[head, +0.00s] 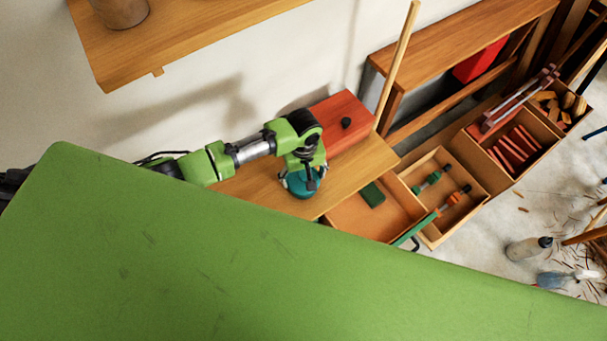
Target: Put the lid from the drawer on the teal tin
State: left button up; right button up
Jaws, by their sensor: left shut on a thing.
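A round teal thing (301,188) is on the wooden bench top (254,190), below and between the fingers of my left gripper (304,181). The gripper points down and is shut on it. The gripper covers much of it, so I cannot tell lid from tin here, or whether one sits on the other. The open drawer (345,219) to the right of the bench holds a dark green block (372,194). No lid shows in the visible part of the drawer. My right gripper is not in view.
A tray with green and orange tools (462,172) lies right of the drawer. A wooden shelf (190,35) overhangs at upper left.

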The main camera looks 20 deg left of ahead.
pick_arm(q)
jog(key=shift+f, duration=0.2)
jog(key=o, duration=1.1)
jog(key=shift+o, duration=0.2)
jog(key=shift+o, duration=0.4)
jog(key=shift+o, duration=1.2)
notch_tip(320, 180, up, 7)
jog(key=p, duration=0.8)
